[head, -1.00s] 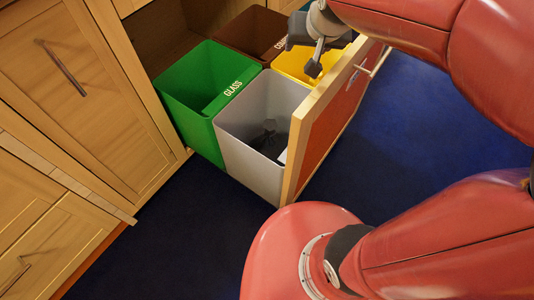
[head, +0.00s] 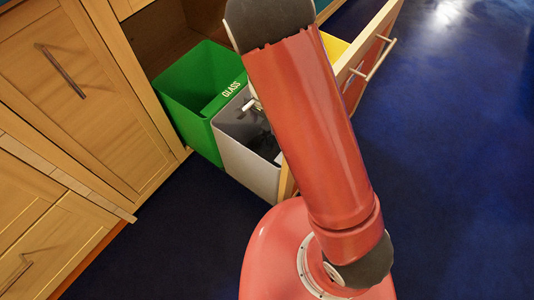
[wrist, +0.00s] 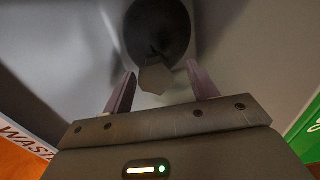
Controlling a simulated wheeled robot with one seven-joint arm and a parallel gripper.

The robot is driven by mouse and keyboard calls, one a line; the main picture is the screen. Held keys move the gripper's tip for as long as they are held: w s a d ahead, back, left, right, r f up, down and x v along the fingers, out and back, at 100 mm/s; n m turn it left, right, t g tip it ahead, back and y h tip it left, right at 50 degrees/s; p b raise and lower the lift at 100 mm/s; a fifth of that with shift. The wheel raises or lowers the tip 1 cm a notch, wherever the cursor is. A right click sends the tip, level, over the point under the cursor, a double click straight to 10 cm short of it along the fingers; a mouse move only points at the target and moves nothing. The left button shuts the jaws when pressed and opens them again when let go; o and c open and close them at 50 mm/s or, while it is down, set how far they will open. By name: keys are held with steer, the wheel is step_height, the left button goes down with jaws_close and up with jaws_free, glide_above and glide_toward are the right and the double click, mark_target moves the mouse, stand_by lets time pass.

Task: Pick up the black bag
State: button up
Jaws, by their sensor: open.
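The black bag (wrist: 158,28) lies inside the grey bin (wrist: 75,40), dark and rounded in the wrist view. In the head view a dark part of the bag (head: 264,143) shows within the grey bin (head: 240,165), partly hidden by my arm. My gripper (wrist: 161,72) is open, its two fingers apart and pointing into the bin toward the bag. A pale, many-sided patch shows between the fingers; I cannot tell what it is. The fingers do not visibly hold anything. In the head view my arm hides most of the gripper.
A green bin (head: 195,90) labelled GLASS stands beside the grey bin. A yellow bin (head: 334,46) shows behind my arm. The bins sit in a pulled-out drawer whose wooden front (head: 372,45) has a handle (head: 376,60). Blue floor to the right is clear.

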mark_target(267, 127)
steer(key=f, duration=0.2)
steer(key=d+f, duration=0.1)
steer(key=f, duration=0.1)
steer(key=shift+s, duration=0.1)
steer(key=shift+f, duration=0.6)
steer(key=shift+a, duration=0.1)
steer(key=shift+c, duration=0.5)
jaws_close()
steer(key=shift+r, duration=0.1)
